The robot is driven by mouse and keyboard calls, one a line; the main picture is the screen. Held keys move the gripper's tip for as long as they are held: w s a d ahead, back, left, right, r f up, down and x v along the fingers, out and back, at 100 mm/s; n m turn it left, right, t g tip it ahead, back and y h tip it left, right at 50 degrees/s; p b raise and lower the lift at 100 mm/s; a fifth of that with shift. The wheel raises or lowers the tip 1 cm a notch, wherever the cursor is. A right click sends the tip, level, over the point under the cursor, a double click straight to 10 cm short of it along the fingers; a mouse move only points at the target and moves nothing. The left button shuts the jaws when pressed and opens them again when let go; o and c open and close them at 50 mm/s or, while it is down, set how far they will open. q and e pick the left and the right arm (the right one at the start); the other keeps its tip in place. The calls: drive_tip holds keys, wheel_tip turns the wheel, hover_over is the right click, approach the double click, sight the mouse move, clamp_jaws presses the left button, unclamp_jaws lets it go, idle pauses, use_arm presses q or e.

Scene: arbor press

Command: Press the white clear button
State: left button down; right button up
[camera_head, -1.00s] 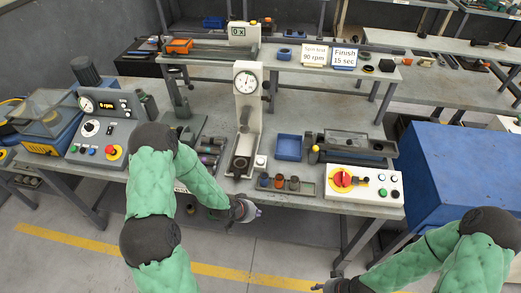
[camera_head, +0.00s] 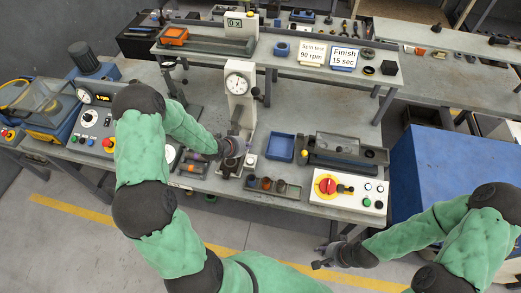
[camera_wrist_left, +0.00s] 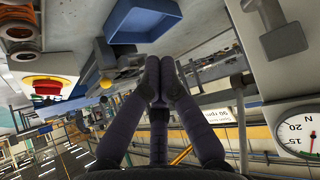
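A small white button (camera_head: 251,160) sits on a block beside the base of the arbor press (camera_head: 240,85). Another pale button (camera_head: 367,186) is on the white control box (camera_head: 318,194) at the right; I cannot read which is marked clear. My left gripper (camera_head: 231,148) is at the press's lower column, just left of the small white button. In the left wrist view its two dark fingers (camera_wrist_left: 158,82) are together, with nothing seen between them. My right gripper (camera_head: 322,257) hangs low in front of the bench, away from the buttons; its finger opening is unclear.
The press's dial gauge (camera_wrist_left: 300,130) and white body are close on the right of the wrist view. A blue tray (camera_head: 280,148) stands right of the press. Small cups sit in a holder (camera_head: 273,196) at the front edge. A blue cabinet (camera_head: 460,170) is at the right.

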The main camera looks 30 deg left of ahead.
sight(250, 161)
use_arm(q)
wheel_tip(250, 161, down, 8)
drive_tip(key=b, duration=0.6)
drive_tip(key=shift+s+f+b, duration=0.1)
drive_tip(key=shift+f+b, duration=0.15)
drive_tip(key=shift+b, duration=0.1)
drive_tip(key=shift+f, duration=0.15)
idle(1.4)
drive_tip(key=shift+f+b, duration=0.3)
drive_tip(key=shift+b, duration=0.15)
drive_tip(key=shift+f, duration=0.25)
idle(0.5)
drive_tip(key=shift+s+d+f+b, duration=0.35)
drive_tip(key=shift+s+f+b, duration=0.1)
drive_tip(key=shift+f+b, duration=0.2)
drive_tip(key=shift+a, duration=0.15)
idle(0.4)
drive_tip(key=shift+r, duration=0.1)
